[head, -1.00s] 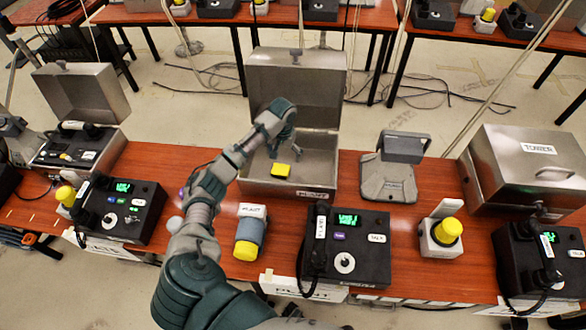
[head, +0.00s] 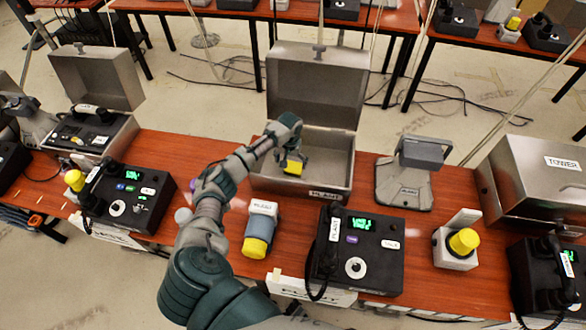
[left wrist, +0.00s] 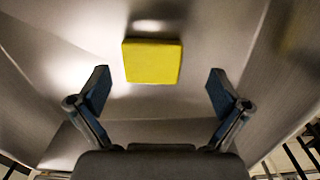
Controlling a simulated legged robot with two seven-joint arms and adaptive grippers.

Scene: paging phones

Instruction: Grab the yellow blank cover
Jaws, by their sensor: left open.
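The yellow blank cover (head: 293,167) is a small square block lying on the floor of the open metal box (head: 340,181) in the middle of the table. In the left wrist view the yellow blank cover (left wrist: 152,61) lies ahead of the fingertips, between their lines and a little left of centre. My left gripper (head: 288,158) reaches into the box just above the cover and partly hides it. In the left wrist view the left gripper (left wrist: 160,88) has its fingers wide apart with nothing between them. My right gripper is not in view.
The box walls and raised lid (head: 315,85) surround the gripper. A grey device (head: 405,180) stands right, beside a closed metal box (head: 540,185).

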